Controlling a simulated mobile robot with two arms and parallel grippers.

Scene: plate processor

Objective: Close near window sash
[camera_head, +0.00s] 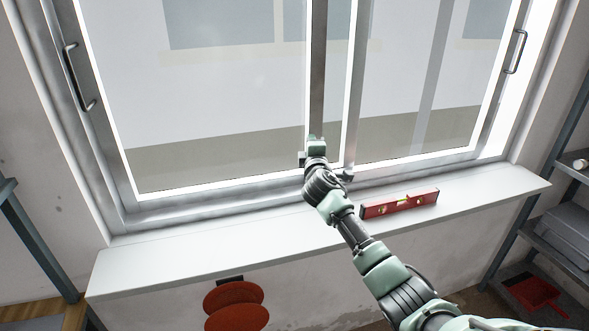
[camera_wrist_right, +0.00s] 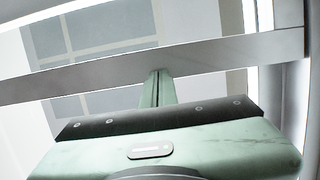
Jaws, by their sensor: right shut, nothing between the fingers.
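The sliding window fills the upper part of the head view, with two metal-framed sashes. One handle (camera_head: 78,78) is on the far-left stile and another handle (camera_head: 517,50) is on the right stile. Two upright metal stiles stand side by side near the middle, a left one (camera_head: 318,70) and a right one (camera_head: 355,80). My right gripper (camera_head: 314,143) is shut and empty at the lower end of the left middle stile. In the wrist view its closed fingers (camera_wrist_right: 158,88) reach up to a metal bar (camera_wrist_right: 220,56); I cannot tell whether they touch. My left gripper is out of view.
A white sill (camera_head: 220,237) runs under the window. A red spirit level (camera_head: 400,204) lies on it, just right of my right arm. Dark red round pads (camera_head: 236,297) are below the sill. Shelving with a red dustpan (camera_head: 535,292) stands at the right.

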